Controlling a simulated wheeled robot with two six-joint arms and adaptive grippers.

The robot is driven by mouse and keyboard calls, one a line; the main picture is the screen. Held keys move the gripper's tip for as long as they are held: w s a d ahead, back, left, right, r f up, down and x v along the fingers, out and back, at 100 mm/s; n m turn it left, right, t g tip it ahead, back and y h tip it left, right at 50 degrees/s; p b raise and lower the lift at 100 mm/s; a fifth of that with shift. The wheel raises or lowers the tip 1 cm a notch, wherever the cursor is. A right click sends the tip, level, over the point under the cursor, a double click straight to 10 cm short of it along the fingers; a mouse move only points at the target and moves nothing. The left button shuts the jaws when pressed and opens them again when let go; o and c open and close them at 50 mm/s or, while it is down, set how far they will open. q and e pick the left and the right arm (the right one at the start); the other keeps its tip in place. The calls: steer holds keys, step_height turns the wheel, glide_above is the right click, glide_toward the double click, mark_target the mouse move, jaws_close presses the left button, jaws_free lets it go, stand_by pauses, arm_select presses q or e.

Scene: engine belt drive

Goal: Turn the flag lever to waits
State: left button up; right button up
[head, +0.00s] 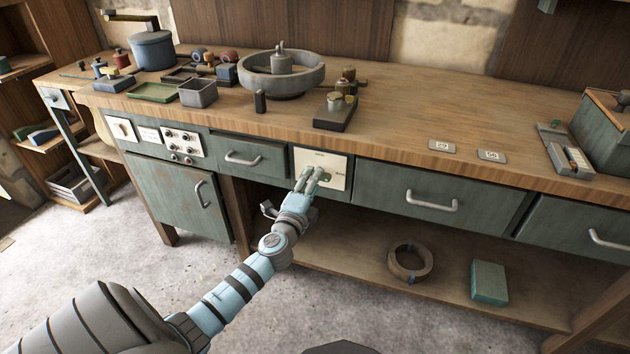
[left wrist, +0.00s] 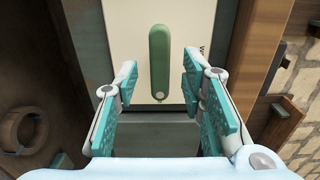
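The flag lever is a green rounded bar (left wrist: 159,62) on a white plate (left wrist: 190,25), and it runs lengthwise up the left wrist view. In the head view the white plate (head: 335,162) sits on the bench front between two drawers, and the lever is largely hidden by my fingers. Dark lettering starting with W shows on the plate beside the lever in the left wrist view; the rest is cut off by a finger. My left gripper (head: 313,176) is at the plate. In the left wrist view its fingers (left wrist: 160,75) are apart, one on each side of the lever; contact is not clear. My right gripper is out of view.
Drawers with handles flank the plate: a small one (head: 247,156) left, a wide one (head: 435,200) right. A switch panel (head: 182,141) is further left. Below, a shelf holds a brown ring (head: 410,262) and a green box (head: 489,282). The bench top carries a grey bowl (head: 262,88).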

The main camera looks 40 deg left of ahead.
arm_select(q)
steer(key=shift+x, duration=1)
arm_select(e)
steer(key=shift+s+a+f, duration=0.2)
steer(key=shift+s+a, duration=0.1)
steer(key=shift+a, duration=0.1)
